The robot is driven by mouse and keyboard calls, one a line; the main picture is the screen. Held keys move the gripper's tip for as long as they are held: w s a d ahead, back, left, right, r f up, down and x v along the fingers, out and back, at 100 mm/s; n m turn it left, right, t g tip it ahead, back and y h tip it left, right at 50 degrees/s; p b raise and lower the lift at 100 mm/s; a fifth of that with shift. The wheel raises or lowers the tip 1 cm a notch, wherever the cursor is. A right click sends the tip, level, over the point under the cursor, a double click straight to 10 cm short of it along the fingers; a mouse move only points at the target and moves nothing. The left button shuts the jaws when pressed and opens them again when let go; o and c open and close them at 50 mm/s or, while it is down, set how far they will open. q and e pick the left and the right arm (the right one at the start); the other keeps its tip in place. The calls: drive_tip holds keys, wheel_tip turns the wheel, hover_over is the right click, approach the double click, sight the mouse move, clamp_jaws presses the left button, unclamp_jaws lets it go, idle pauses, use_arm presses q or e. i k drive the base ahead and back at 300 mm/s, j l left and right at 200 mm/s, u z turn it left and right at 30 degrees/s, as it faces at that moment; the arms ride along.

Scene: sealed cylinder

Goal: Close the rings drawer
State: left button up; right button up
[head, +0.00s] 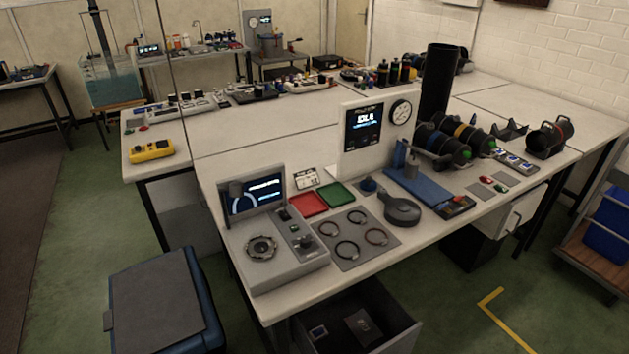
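An open grey drawer (393,338) juts out from under the near edge of the white workbench (352,273). Two small flat items lie inside it, one with a light label. No label naming it as the rings drawer is readable. A second, white drawer or cabinet front (522,213) with a dark handle shows under the bench at the right; I cannot tell whether it is open. Several dark rings lie on a grey mat (343,262) on the bench top. Neither of my grippers is in view.
A blue bin (202,300) with a grey lid stands left of the open drawer. A grey console with a screen (257,196) sits on the bench above the drawer. Green floor (450,310) is clear right of the drawer.

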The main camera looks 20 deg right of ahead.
sight(400, 329)
drive_tip(key=z, duration=0.45)
drive_tip(key=k+z, duration=0.15)
drive_tip(key=z, duration=0.3)
drive_tip(key=k+z, duration=0.1)
drive_tip(key=z, duration=0.35)
drive_tip(key=j, duration=0.1)
